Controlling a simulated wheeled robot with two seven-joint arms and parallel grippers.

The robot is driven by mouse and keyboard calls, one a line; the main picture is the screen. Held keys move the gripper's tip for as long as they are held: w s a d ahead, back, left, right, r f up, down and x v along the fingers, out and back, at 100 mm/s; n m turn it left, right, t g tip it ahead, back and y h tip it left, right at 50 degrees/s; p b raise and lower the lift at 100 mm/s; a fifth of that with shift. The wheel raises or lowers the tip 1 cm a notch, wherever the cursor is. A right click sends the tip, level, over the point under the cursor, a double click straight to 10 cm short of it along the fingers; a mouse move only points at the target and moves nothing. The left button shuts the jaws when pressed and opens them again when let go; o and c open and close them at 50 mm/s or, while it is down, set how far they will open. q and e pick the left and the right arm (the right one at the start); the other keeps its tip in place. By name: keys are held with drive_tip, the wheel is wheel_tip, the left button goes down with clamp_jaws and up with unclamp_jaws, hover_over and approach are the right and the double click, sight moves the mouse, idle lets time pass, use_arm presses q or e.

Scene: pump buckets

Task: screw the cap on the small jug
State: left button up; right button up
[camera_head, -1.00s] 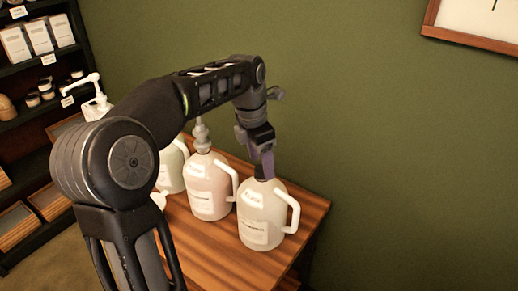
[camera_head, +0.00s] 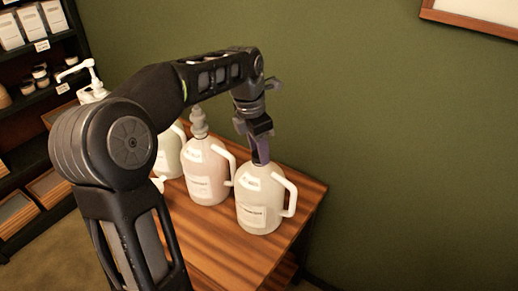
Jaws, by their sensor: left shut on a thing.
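My left gripper (camera_head: 261,155) points down at the neck of the rightmost jug (camera_head: 259,203), a cream jug with a white handle on its right side. The fingers are shut on the dark cap at the top of this jug. The fingers hide most of the cap, so I cannot tell how it sits on the neck. The jug stands upright on the wooden table. My right gripper is not in view.
A pinkish jug (camera_head: 206,172) with a grey pump top stands just left of the cream jug. A greenish jug (camera_head: 169,155) is behind it, partly hidden by my arm. The wooden table (camera_head: 235,257) is bare in front. A white pump (camera_head: 77,70) shows at the left near dark shelves.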

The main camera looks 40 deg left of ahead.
use_arm(q)
drive_tip(key=c, duration=0.4)
drive_tip(key=m+p, duration=0.2)
drive_tip(key=m, duration=0.1)
drive_tip(key=shift+r+m, duration=0.15)
drive_tip(key=shift+m, duration=0.25)
drive_tip(key=shift+c, duration=0.2)
drive_tip(key=m+g+h+p, duration=0.1)
drive_tip(key=m+p, duration=0.1)
drive_tip(key=m, duration=0.3)
drive_tip(key=shift+m, duration=0.3)
drive_tip(key=m, duration=0.2)
drive_tip(key=m+g, duration=0.1)
drive_tip(key=m, duration=0.2)
drive_tip(key=shift+f+m, duration=0.2)
drive_tip(key=shift+m, duration=0.1)
drive_tip(key=o, duration=1.3)
